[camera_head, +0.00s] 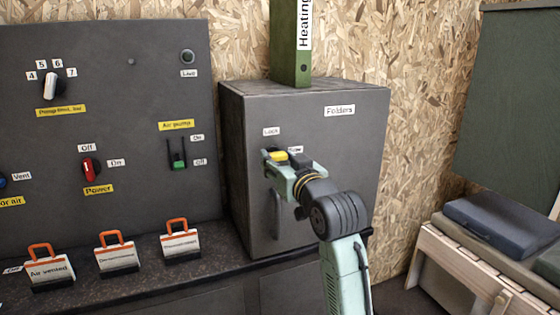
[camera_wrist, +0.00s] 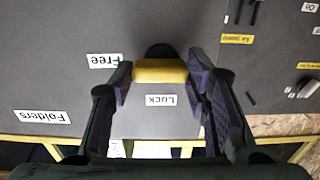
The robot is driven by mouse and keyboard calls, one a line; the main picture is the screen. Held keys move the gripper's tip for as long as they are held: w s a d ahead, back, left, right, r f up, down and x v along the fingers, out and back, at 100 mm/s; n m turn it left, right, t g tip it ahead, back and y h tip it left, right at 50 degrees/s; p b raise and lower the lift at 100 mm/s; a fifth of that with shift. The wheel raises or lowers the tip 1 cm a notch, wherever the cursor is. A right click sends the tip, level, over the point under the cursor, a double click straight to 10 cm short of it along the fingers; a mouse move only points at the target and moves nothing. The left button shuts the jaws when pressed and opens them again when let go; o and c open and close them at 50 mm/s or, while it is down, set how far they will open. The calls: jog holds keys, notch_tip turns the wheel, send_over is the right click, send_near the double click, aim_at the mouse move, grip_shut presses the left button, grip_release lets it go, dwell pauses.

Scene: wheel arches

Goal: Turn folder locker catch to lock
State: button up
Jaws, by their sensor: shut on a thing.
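The folder locker (camera_head: 345,160) is a dark grey cabinet with a "Folders" label (camera_head: 340,110). Its catch has a yellow handle (camera_head: 278,156) on the door, also seen in the wrist view (camera_wrist: 158,71) with a dark round base behind it. My gripper (camera_head: 284,160) is shut on the yellow handle, its fingers on both sides of it in the wrist view (camera_wrist: 160,80). The "Lock" label (camera_head: 271,132) is above the catch in the head view. The "Free" label (camera_wrist: 107,60) is beside it, partly hidden by my gripper in the head view. The catch's exact angle is unclear.
The door's vertical handle (camera_head: 277,214) is below my gripper. A control panel (camera_head: 110,120) is at left, with several orange-handled tags (camera_head: 116,250) on the ledge below. A wooden bench (camera_head: 480,265) is at right.

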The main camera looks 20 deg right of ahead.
jog(key=shift+f+n+b, duration=0.1)
jog(key=shift+n+b, duration=0.2)
jog(key=n+b, duration=0.3)
jog(key=shift+n, duration=0.3)
jog(key=n+b, duration=0.2)
jog(key=n, duration=0.2)
jog(key=shift+n+b, duration=0.3)
jog(key=shift+b, duration=0.1)
jog(key=n+b, duration=0.2)
jog(key=n, duration=0.2)
jog(key=shift+a+r+n+b, duration=0.15)
jog(key=shift+n+b, duration=1)
jog(key=shift+n, duration=1.35)
jog(key=o, duration=1.2)
jog(key=shift+c, duration=0.2)
